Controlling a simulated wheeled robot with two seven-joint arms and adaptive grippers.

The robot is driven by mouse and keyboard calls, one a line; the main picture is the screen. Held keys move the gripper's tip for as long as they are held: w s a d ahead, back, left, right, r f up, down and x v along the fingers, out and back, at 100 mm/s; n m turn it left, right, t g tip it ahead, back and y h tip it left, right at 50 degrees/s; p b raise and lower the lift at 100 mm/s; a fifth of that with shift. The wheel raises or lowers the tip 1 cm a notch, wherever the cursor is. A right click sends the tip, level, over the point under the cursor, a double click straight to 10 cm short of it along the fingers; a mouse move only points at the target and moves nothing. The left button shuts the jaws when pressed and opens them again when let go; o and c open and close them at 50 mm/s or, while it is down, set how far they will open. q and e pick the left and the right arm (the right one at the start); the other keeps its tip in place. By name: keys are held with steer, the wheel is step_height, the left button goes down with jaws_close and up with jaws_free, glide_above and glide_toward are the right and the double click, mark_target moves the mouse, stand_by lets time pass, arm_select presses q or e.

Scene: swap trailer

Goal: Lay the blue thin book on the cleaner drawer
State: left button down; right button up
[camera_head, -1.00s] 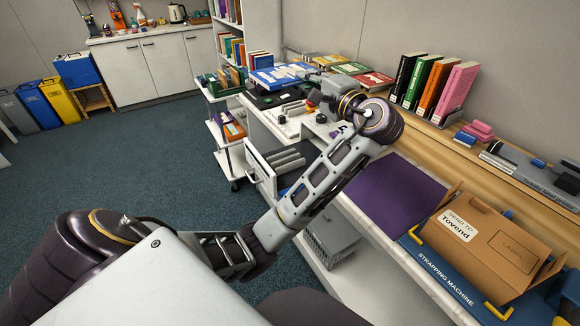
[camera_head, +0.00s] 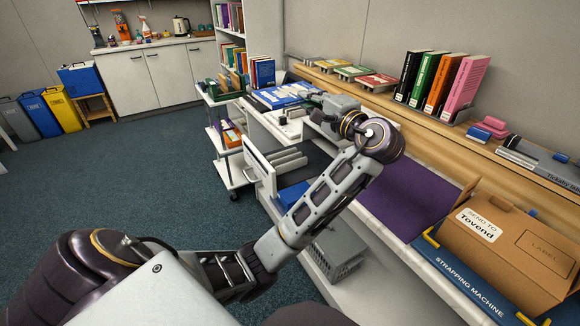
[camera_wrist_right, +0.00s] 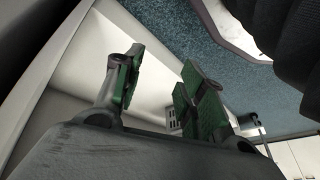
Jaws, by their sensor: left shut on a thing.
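My left gripper (camera_head: 312,100) reaches over the far end of the desk. It is shut on a flat blue and white book (camera_head: 278,96), which looks like the blue thin book. The book is held about level over the desk top; I cannot tell whether it touches anything below. An open white drawer (camera_head: 259,166) with grey dividers sticks out under the desk; no label shows on it. A blue item (camera_head: 291,196) shows below it, partly hidden by my left arm. My right gripper (camera_wrist_right: 160,66) is open and empty in the right wrist view.
A white cart (camera_head: 230,165) with upright books stands left of the desk. A purple mat (camera_head: 408,192), a cardboard box (camera_head: 515,243) and a strapping machine (camera_head: 455,283) fill the near desk. Upright books (camera_head: 440,78) stand on the wooden shelf. The carpet at left is clear.

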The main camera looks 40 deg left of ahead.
arm_select(q)
step_height(320, 180, down, 3)
steer(key=b, duration=1)
glide_above(307, 175)
step_height(307, 175, down, 8)
steer(key=shift+r, duration=0.25)
arm_select(e)
step_height(307, 175, up, 8)
steer(key=w+a+t+y, duration=0.1)
steer(key=w+a, duration=0.1)
steer(key=shift+w+a, duration=0.3)
steer(key=shift+a, duration=0.05)
steer(key=shift+f, duration=0.1)
arm_select(q)
steer(key=shift+f+b, duration=0.95)
steer(key=shift+f, duration=1.55)
arm_select(e)
steer(key=shift+t+y, duration=0.4)
steer(key=shift+t, duration=0.2)
steer(key=f, duration=0.4)
steer(key=shift+a, duration=0.35)
arm_select(q)
steer(key=shift+f, duration=0.1)
arm_select(e)
steer(key=shift+w+f, duration=0.1)
